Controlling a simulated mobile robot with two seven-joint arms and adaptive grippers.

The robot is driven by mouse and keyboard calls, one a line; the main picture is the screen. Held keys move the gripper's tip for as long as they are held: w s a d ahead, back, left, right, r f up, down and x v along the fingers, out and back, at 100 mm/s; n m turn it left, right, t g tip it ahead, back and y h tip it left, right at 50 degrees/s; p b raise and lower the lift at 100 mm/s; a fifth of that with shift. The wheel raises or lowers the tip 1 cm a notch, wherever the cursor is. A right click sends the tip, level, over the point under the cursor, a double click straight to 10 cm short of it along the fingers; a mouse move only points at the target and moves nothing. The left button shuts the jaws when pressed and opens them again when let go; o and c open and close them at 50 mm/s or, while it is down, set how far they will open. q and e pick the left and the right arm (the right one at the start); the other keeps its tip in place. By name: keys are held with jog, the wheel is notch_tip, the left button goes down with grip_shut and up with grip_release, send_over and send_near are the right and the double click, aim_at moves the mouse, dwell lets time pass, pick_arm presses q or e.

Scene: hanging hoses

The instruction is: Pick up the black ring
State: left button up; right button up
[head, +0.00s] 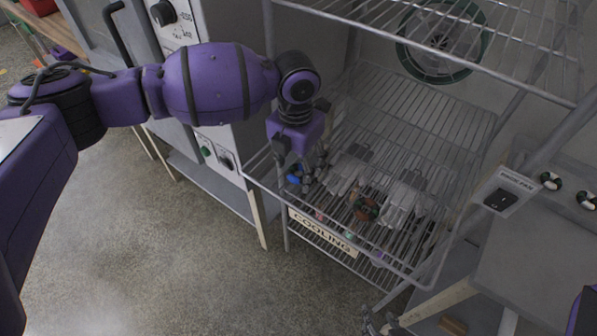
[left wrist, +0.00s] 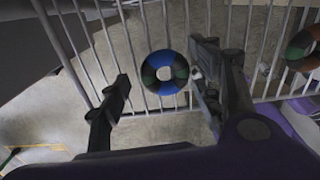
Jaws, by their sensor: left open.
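A ring with dark, blue and green segments (left wrist: 165,57) lies on the wire shelf (head: 440,125). In the left wrist view it sits between the fingers of my open left gripper, with no clear contact. In the head view its blue part (head: 294,178) shows under my left gripper (head: 301,166), near the shelf's front left corner. A second ring, with orange, green and dark segments (left wrist: 292,52), lies further right, also in the head view (head: 365,209). No wholly black ring is clear. My right gripper (head: 379,325) is partly in view at the bottom edge; its jaws are unclear.
A "COOLING" label (head: 322,230) hangs on the front edge. Another wire shelf (head: 490,40) is above, with rack posts at the sides. A cabinet (head: 215,150) stands close on the left.

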pick_arm(q)
jog(key=c, duration=1.1)
jog(key=shift+r, duration=0.1)
